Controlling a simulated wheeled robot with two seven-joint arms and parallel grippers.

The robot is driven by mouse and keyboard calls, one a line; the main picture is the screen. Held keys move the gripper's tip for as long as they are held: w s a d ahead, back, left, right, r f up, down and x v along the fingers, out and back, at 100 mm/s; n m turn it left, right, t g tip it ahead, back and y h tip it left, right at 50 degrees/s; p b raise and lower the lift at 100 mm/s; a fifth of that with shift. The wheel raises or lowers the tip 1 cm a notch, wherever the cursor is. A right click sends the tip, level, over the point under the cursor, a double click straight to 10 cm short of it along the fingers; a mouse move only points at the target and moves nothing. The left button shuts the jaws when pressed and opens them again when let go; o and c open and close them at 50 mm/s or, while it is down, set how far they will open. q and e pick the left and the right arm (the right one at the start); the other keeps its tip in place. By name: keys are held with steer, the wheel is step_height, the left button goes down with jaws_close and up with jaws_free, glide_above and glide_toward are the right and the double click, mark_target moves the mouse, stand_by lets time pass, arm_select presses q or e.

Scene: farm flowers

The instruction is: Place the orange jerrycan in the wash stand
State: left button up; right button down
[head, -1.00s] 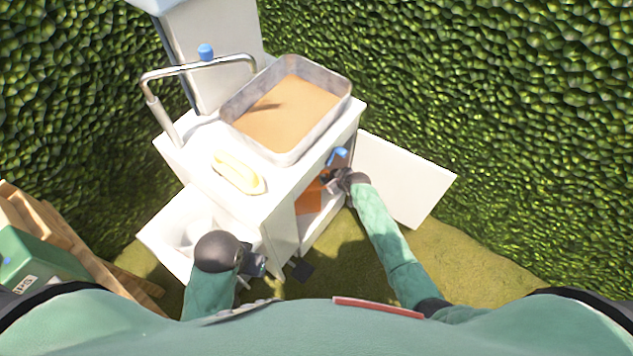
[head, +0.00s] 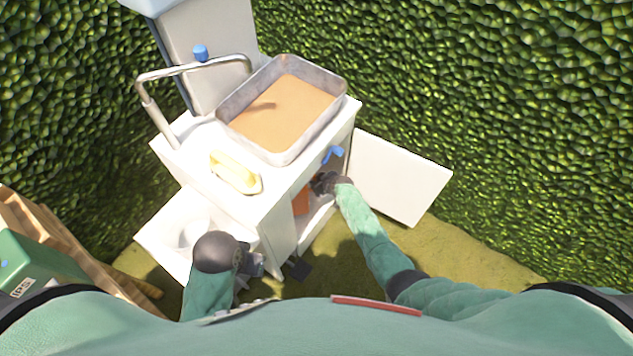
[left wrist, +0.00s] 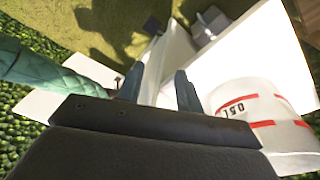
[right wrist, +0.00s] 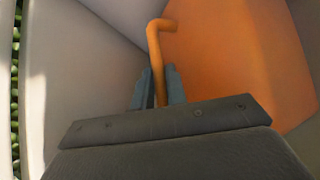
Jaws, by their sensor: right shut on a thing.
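The orange jerrycan (right wrist: 255,60) fills the right of the right wrist view, inside the wash stand's cabinet; a small orange part of it (head: 301,202) shows in the head view. My right gripper (right wrist: 160,82) is shut on its orange handle, and in the head view this gripper (head: 322,184) is inside the opening, partly hidden. The wash stand (head: 268,212) is white, with its right door (head: 400,178) open. My left gripper (head: 250,270) is empty in front of the stand, and its fingers (left wrist: 158,88) are apart in the left wrist view.
A white container marked 0.5L (left wrist: 245,108) is beside my left gripper. A green box (head: 35,265) and wooden crate (head: 55,240) stand at lower left. Hedges (head: 520,110) surround the place.

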steer(key=c, duration=1.4)
jaws_free()
steer(key=shift+s, duration=0.1)
